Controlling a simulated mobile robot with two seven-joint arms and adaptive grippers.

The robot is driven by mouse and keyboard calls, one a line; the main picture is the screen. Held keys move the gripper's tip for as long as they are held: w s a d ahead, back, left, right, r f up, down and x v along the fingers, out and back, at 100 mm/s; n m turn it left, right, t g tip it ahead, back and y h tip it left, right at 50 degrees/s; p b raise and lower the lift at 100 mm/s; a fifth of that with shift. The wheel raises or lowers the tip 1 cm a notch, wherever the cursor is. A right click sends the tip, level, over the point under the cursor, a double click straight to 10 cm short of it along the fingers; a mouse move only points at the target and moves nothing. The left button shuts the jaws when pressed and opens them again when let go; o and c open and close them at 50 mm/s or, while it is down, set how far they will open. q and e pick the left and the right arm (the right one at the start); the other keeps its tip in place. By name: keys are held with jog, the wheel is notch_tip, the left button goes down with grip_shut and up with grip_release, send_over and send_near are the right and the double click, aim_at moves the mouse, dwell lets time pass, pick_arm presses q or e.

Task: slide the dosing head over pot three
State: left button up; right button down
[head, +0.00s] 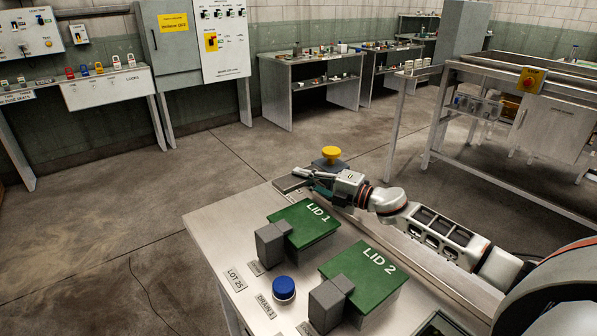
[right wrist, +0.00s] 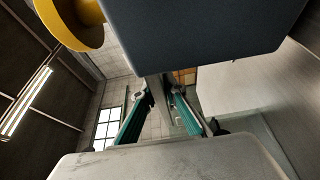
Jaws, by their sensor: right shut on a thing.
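The dosing head, as I take it, is a dark block (head: 328,165) with a yellow knob (head: 331,153) on top, at the far end of the bench. My right gripper (head: 310,180) reaches in from the right beside it, low at the bench's far corner. In the right wrist view the dark block (right wrist: 205,25) and part of the yellow knob (right wrist: 80,22) fill the top. The teal fingers there (right wrist: 159,95) close on a narrow grey upright part below the block. Pot three cannot be made out. My left gripper is not in view.
On the bench (head: 213,233) stand green covers marked LID 1 (head: 305,222) and LID 2 (head: 365,272), with grey blocks at their left. A blue knob (head: 284,288) sits between them by a DRAIN 1 label. A long rail (head: 415,255) runs along the bench's right side, under my arm.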

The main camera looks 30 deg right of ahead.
jog(key=shift+s, duration=0.15)
jog(key=c, duration=2.1)
grip_release()
jog(key=v, duration=1.1)
jog(key=shift+s+d, duration=0.25)
jog(key=shift+s, duration=0.1)
